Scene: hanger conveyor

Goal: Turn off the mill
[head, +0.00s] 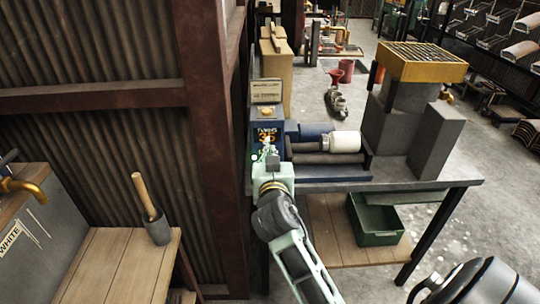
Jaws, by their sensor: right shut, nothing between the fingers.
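The mill is a roller machine on a dark metal table, with a blue control box (264,124) at its left end and dark rollers (325,173) to the right. A white jar (344,142) lies on its side on the rollers. My right gripper (268,147) is shut and empty, right in front of the lower control box face. It covers part of that face, so any switch there is hidden. I cannot tell if the fingertips touch the box. My left gripper is out of view.
The mill's table (400,186) also bears grey blocks and a yellow grated box (422,62). A green bin (376,222) sits on the wooden shelf below. A rusty post (215,120) and corrugated wall stand close left. A wooden bench (115,262) holds a mortar with pestle (157,228).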

